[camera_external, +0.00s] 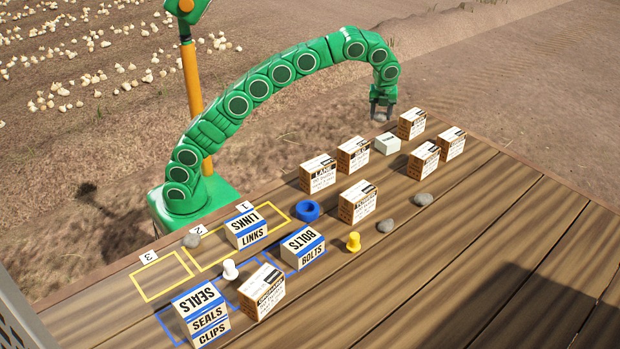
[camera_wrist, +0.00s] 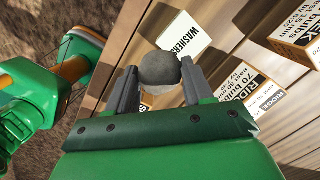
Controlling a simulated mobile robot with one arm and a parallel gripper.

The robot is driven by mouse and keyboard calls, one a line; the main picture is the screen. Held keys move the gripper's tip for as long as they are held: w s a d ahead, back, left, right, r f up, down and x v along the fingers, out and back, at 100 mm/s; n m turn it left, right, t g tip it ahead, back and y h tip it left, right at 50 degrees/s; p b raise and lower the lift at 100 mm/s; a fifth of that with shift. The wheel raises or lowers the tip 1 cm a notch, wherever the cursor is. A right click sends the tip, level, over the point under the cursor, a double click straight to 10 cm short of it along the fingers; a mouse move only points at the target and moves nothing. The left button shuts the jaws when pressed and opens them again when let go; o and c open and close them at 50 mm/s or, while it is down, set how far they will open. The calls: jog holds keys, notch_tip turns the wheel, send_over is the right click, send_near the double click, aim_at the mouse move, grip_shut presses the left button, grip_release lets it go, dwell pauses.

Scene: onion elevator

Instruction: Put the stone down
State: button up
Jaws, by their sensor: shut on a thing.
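My gripper (camera_external: 381,103) is shut on a grey stone (camera_wrist: 160,69), which sits between its two fingertips in the wrist view. In the external view the gripper hangs at the far edge of the wooden table (camera_external: 480,239), left of the farthest brown box, and the held stone (camera_external: 379,116) shows small below the fingers. I cannot tell whether this stone touches the table. Other grey stones lie on the table: one (camera_external: 422,199) and one (camera_external: 385,225) right of the middle, and one (camera_external: 191,240) near the yellow outlines at the left.
A white washers box (camera_external: 387,143) stands close to my gripper and also shows in the wrist view (camera_wrist: 178,37). Several brown boxes (camera_external: 318,173) stand around it. A blue ring (camera_external: 307,210), a yellow peg (camera_external: 353,242) and a white peg (camera_external: 230,269) stand nearer. The right side is clear.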

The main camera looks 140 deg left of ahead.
send_over(388, 138)
jog(key=shift+w+d+f, duration=0.1)
jog(key=shift+d+f, duration=0.05)
jog(key=shift+f, duration=1)
jog(key=shift+d+f, duration=0.15)
jog(key=shift+f, duration=0.95)
jog(key=shift+f, duration=0.1)
jog(key=shift+w+a+f, duration=0.1)
jog(key=shift+a, duration=0.05)
jog(key=shift+f, duration=1.55)
jog(key=o, duration=1.2)
jog(key=shift+f, duration=0.1)
